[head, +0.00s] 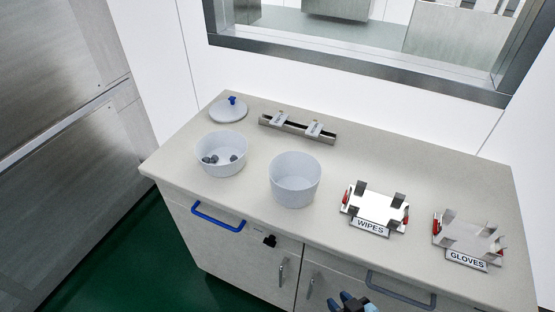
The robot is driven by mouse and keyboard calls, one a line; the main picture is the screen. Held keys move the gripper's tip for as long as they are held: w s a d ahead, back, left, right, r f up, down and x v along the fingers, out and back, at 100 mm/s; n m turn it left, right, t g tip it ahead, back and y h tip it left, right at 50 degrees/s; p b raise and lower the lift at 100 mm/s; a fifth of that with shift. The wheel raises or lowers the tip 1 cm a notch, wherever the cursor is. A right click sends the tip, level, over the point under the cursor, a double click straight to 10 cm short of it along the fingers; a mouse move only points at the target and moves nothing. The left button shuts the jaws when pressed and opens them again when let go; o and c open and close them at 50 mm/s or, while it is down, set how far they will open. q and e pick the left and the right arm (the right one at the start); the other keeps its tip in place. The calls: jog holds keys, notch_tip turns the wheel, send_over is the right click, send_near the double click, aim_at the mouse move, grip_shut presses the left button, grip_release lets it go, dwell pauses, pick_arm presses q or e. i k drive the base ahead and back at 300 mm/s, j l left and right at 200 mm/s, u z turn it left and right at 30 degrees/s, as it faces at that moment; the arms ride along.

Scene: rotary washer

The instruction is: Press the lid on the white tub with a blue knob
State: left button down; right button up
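A round white lid (222,113) with a blue knob (232,100) lies on the counter at the back left. A white tub (221,167) stands open in front of it and holds a few small dark grey pieces (211,160). A second white tub (294,190) stands open to its right; no contents show in it. The lid is apart from both tubs. My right gripper (354,301) shows only in part at the bottom edge, in front of the counter and away from lid and tubs. Its opening is unclear. My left gripper is out of view.
A metal rail with small labelled clips (297,128) lies behind the tubs. A WIPES holder (376,209) and a GLOVES holder (468,238) stand at the right. A blue handle (217,217) and a grey handle (400,290) stick out in front. A window frame borders the back.

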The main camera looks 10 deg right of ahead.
aim_at(231, 109)
jog(key=z, duration=0.45)
jog(key=j+z, duration=0.15)
jog(key=z, duration=0.25)
jog(key=j+z, duration=0.15)
jog(key=z, duration=0.3)
jog(key=j+z, duration=0.4)
jog(key=k+j+z, duration=0.15)
jog(key=j+z, duration=0.3)
jog(key=j, duration=0.15)
jog(key=k+j+z, duration=0.1)
jog(key=j, duration=0.25)
jog(key=k+j+z, duration=0.1)
jog(key=j, duration=0.25)
jog(key=k+j+z, duration=0.1)
jog(key=k+j, duration=0.1)
jog(key=j, duration=0.1)
